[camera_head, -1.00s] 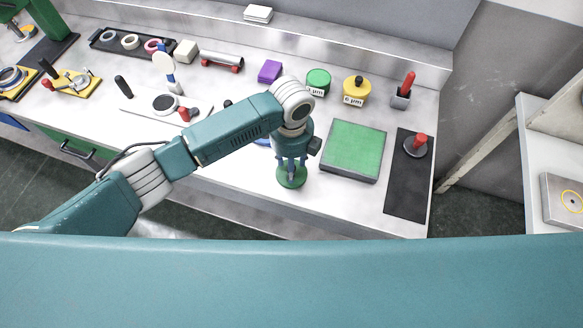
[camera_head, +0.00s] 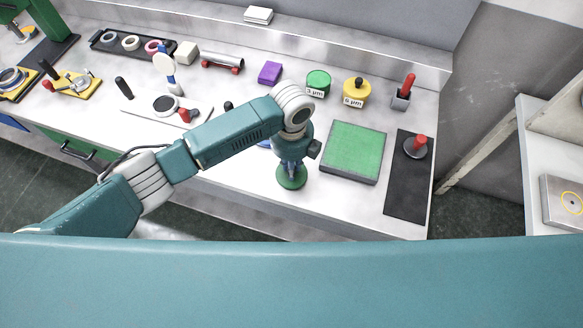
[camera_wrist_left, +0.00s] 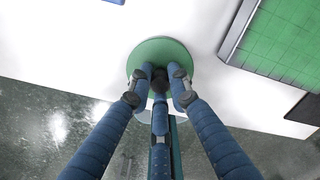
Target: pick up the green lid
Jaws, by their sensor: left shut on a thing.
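The green lid (camera_head: 292,180) is a round green disc at the front edge of the bench, below my left gripper (camera_head: 291,166). In the left wrist view the lid (camera_wrist_left: 161,48) lies under the fingers of my left gripper (camera_wrist_left: 160,80). The fingers are closed together on a dark knob at its middle, which they mostly hide. I cannot tell whether the lid touches the bench. A green-topped jar labelled 3 µm (camera_head: 317,82) stands farther back. My right gripper is not in view.
A green square plate (camera_head: 353,151) lies just right of the lid, with a black mat (camera_head: 405,190) beyond it. A yellow-lidded jar (camera_head: 356,92), a purple block (camera_head: 269,72) and a red-handled tool (camera_head: 403,92) stand behind. The bench's front edge is close to the lid.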

